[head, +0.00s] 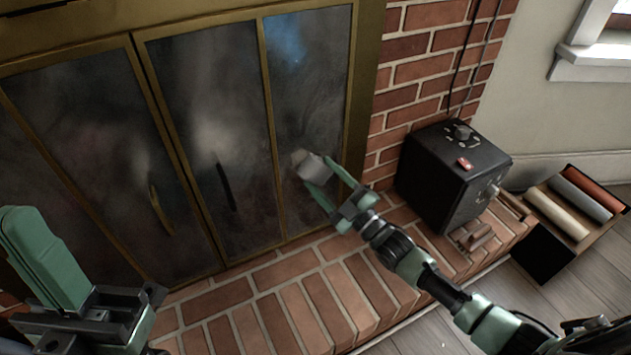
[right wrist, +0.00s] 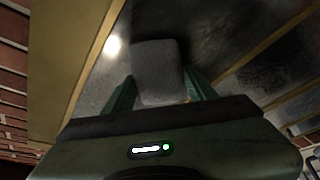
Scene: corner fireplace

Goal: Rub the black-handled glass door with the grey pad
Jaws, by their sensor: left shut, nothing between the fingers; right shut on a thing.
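The black-handled glass door (head: 202,120) is a brass-framed, smoky double panel with a dark upright handle (head: 226,187). Its narrower right panel has a blue patch near the top and pale haze. My right gripper (head: 322,177) is shut on the grey pad (head: 311,166), in front of the lower part of that right panel. The right wrist view shows the pad (right wrist: 158,70) between two green fingers, close to the glass; I cannot tell whether it touches. My left gripper (head: 42,258) is shut and empty at the lower left.
Another glass door (head: 85,130) with a brass handle (head: 160,208) is on the left. A black box (head: 455,175) with knobs stands on the brick hearth (head: 260,315), right of my right gripper. An open case of rolls (head: 570,205) lies beyond it.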

